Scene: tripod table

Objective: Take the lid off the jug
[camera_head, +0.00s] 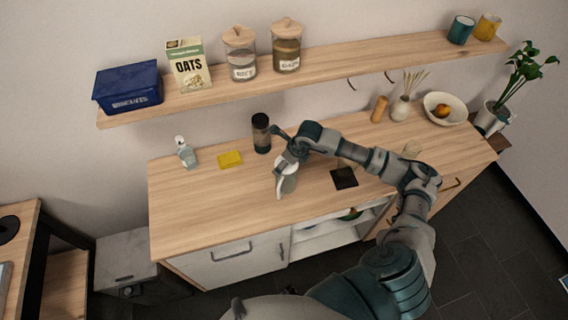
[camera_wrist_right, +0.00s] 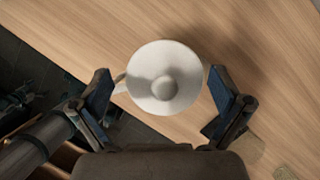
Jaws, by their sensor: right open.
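The white jug (camera_head: 287,183) stands upright on the wooden counter, its top partly hidden by my right gripper (camera_head: 283,158). In the right wrist view, the round white lid (camera_wrist_right: 180,58) with its knob (camera_wrist_right: 165,88) is seen from above, on top of the jug. The jug's handle (camera_wrist_right: 120,84) sticks out to the left. My right gripper (camera_wrist_right: 160,80) is open, with one finger on each side of the lid and a visible gap to both. It holds nothing. My left gripper is not in view.
A dark pepper-mill-like container (camera_head: 261,134) stands behind the jug. A yellow sponge (camera_head: 230,159) and a soap bottle (camera_head: 186,153) are to the left. A black square mat (camera_head: 344,178) lies to the right. The wall shelf (camera_head: 330,75) runs above. The counter's left front is clear.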

